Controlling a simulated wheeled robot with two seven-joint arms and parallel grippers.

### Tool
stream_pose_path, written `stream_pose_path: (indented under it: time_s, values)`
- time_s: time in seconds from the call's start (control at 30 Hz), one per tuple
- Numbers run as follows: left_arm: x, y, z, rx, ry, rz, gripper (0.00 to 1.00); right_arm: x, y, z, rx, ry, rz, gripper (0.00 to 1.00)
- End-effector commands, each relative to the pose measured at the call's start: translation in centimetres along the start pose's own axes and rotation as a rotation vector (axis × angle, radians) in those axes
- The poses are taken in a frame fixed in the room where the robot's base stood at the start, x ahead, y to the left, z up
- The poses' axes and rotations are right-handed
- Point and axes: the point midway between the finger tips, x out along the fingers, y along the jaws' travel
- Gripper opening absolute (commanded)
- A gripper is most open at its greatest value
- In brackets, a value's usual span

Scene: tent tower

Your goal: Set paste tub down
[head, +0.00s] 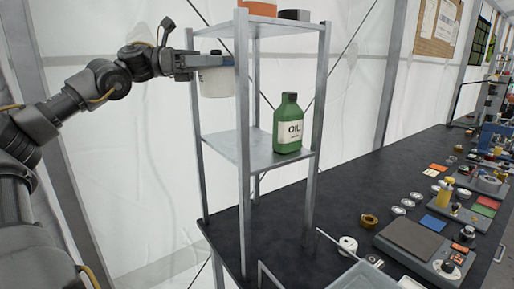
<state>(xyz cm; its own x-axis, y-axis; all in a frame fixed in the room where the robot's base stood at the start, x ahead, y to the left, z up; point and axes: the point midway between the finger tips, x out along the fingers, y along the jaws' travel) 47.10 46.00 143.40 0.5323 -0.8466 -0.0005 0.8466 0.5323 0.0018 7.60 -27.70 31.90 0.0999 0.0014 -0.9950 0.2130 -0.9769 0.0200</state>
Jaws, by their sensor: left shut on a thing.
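The paste tub (216,83) is a pale, whitish tub near the top left of the metal rack. My left gripper (214,62) reaches in from the left and is shut on the tub near its top. The gripper and a rack post hide part of it. The tub hangs upright, clear of the middle shelf (228,146) and below the level of the top shelf (262,29). I cannot tell how far it is inside the rack. My right gripper is not in view.
A green oil bottle (288,127) stands on the right of the middle shelf, whose left part is bare. An orange item (258,8) and a dark item (295,15) sit on top. The rack's posts stand on a dark bench (340,205) with several parts to the right.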

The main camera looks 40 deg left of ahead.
Motion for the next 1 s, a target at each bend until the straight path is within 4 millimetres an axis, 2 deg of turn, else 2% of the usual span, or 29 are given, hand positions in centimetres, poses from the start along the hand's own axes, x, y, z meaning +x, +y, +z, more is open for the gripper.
stream_pose_path:
  time_s: [0.1, 0.2, 0.4, 0.67, 0.7, 0.83, 1.0]
  values:
    - [0.0, -0.1, -2.3, -0.001, -0.004, -0.004, 0.54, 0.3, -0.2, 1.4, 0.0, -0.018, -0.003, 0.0]
    - [0.1, -0.1, -5.1, -0.001, -0.006, -0.004, 0.54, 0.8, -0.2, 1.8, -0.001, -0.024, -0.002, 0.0]
    - [0.1, 0.0, -9.6, 0.001, -0.006, -0.003, 0.54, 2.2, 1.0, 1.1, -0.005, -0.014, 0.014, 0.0]
    - [0.2, 0.0, -13.9, 0.002, -0.004, -0.005, 0.54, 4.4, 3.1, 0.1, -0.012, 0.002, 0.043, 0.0]
    - [0.6, 0.0, -13.1, 0.001, 0.001, -0.004, 0.54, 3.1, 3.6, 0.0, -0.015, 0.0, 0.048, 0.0]
    - [1.9, 0.1, -13.0, -0.001, 0.004, -0.003, 0.54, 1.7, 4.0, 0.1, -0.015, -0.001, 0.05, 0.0]
    - [3.3, 0.1, -12.5, -0.002, -0.001, -0.004, 0.54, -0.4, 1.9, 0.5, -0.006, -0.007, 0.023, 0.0]
